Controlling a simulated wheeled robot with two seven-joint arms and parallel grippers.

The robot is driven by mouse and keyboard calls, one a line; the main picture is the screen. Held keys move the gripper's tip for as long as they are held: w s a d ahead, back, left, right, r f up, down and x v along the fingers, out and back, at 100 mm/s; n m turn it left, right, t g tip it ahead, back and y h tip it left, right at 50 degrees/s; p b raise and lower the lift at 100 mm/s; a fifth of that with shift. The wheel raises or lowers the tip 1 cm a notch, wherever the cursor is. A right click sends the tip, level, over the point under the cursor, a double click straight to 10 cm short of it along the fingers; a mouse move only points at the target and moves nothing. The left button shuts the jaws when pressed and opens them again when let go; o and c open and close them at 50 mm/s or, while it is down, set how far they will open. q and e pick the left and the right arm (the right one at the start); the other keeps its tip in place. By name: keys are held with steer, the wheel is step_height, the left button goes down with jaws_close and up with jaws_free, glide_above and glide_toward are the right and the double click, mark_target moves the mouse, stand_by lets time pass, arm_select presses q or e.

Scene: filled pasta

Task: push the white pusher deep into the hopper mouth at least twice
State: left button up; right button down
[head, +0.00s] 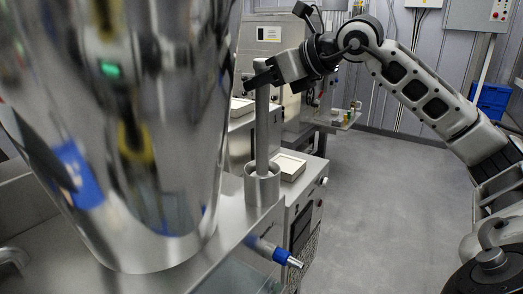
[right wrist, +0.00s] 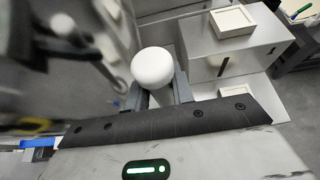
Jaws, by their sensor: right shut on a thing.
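The pusher shows in the head view as a pale grey upright rod (head: 262,130). Its lower end is inside the round metal hopper mouth (head: 262,187), so its depth there is hidden. In the right wrist view its round white top (right wrist: 153,67) sits between the fingers. My right gripper (head: 263,76) is shut on the pusher's upper part, well above the mouth's rim; it also shows in the right wrist view (right wrist: 158,90). My left gripper is not seen.
A large shiny metal vessel (head: 130,130) fills the left of the head view, close to the mouth. A pale tray (head: 289,167) lies on the machine beyond the mouth. A blue-and-metal fitting (head: 273,251) sticks out in front. The floor at right is clear.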

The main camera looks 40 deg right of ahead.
mark_target(262, 59)
steer(key=shift+r, duration=3.5)
